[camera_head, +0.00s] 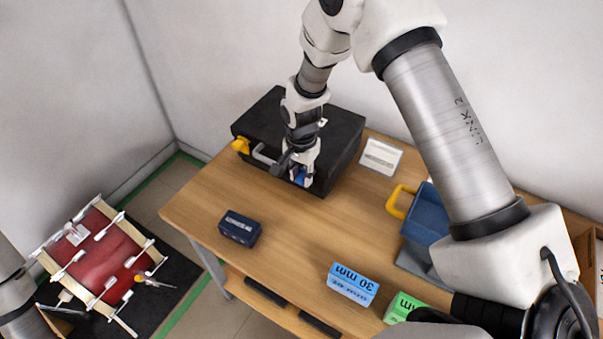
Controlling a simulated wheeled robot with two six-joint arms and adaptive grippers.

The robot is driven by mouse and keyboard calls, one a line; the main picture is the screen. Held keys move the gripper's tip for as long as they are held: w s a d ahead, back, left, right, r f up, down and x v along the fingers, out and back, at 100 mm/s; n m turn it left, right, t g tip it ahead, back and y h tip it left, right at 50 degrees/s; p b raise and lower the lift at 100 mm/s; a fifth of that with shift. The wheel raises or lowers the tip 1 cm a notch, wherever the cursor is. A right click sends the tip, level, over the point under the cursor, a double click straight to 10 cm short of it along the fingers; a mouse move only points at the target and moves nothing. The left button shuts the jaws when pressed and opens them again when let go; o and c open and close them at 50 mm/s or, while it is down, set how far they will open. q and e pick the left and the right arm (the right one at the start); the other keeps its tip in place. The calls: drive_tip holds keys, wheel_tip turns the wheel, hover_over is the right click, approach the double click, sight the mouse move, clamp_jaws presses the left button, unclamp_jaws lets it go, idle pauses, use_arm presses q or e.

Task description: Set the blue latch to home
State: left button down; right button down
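The black case (345,148) lies on the wooden table near the wall. Its front side has a yellow latch (241,146) at the left, a grey handle (262,155) in the middle and a blue latch (300,177) at the right. My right gripper (299,173) points down at the front edge of the case, with its fingers at the blue latch and partly covering it. Whether the fingers grip the latch or only touch it is too small to tell. My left arm shows only at the lower left edge; its gripper is out of view.
A dark blue box (240,229), a blue "30 mm" block (353,284) and a green block (404,306) stand along the table's front. The table's middle is clear.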

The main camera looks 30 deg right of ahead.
drive_tip(key=shift+w+d+r+g+y+p, duration=0.25)
drive_tip(key=shift+y+p, duration=0.25)
drive_tip(key=shift+p, duration=0.25)
drive_tip(key=shift+w+d+f+g+y, duration=0.1)
drive_tip(key=shift+d+f+g+y, duration=0.2)
drive_tip(key=shift+y, duration=0.2)
drive_tip(key=shift+r, duration=0.15)
drive_tip(key=c, duration=0.9)
unclamp_jaws()
drive_tip(key=shift+w+d, duration=0.1)
drive_tip(key=shift+d, duration=0.05)
drive_tip(key=r, duration=0.4)
drive_tip(key=d+r, duration=0.1)
drive_tip(key=r, duration=0.2)
drive_tip(key=w+d+r, duration=0.1)
drive_tip(key=r, duration=0.3)
drive_tip(key=shift+w+r, duration=0.1)
drive_tip(key=shift+r, duration=0.2)
